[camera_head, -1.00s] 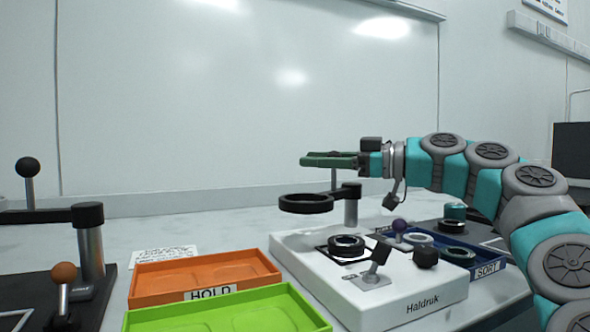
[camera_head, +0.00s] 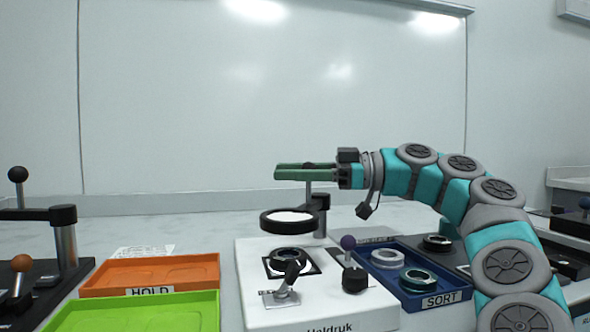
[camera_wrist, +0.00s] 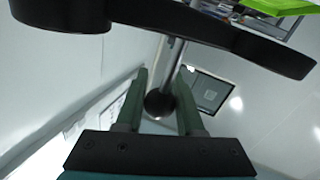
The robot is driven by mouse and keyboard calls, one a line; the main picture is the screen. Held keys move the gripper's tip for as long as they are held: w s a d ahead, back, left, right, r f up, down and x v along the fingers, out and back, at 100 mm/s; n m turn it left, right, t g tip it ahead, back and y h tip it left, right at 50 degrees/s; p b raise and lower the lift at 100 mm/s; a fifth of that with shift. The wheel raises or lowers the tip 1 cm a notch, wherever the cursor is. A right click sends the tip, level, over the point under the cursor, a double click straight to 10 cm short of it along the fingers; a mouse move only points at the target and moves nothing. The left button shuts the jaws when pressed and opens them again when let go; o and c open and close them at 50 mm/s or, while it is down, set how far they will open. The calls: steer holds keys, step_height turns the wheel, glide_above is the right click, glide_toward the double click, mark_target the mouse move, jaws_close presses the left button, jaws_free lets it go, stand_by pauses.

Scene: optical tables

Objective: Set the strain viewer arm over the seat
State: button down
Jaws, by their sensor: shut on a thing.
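The strain viewer's black arm ends in a ring (camera_head: 290,221). It is carried on a metal post (camera_head: 320,223) at the back of the white Haldruk base (camera_head: 255,280). The seat (camera_head: 287,256) is a dark round ring on a black-and-white square on that base. In the head view the viewer ring appears above and slightly behind the seat. My gripper (camera_head: 305,172) is shut on the black ball knob (camera_wrist: 160,104) on the viewer arm's thin rod. The knob shows between my fingers in the wrist view; in the head view the fingers hide it.
The blue SORT tray (camera_head: 440,300) with rings is to the right. Orange HOLD (camera_head: 150,275) and green (camera_head: 130,315) trays are left, beside another post-and-arm station (camera_head: 65,240).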

steer(key=c, duration=0.5)
jaws_free()
steer(key=shift+c, duration=0.2)
steer(key=shift+d, duration=0.15)
steer(key=d+p, duration=0.2)
steer(key=d, duration=0.5)
steer(key=shift+s+d, duration=0.3)
steer(key=shift+s, duration=0.15)
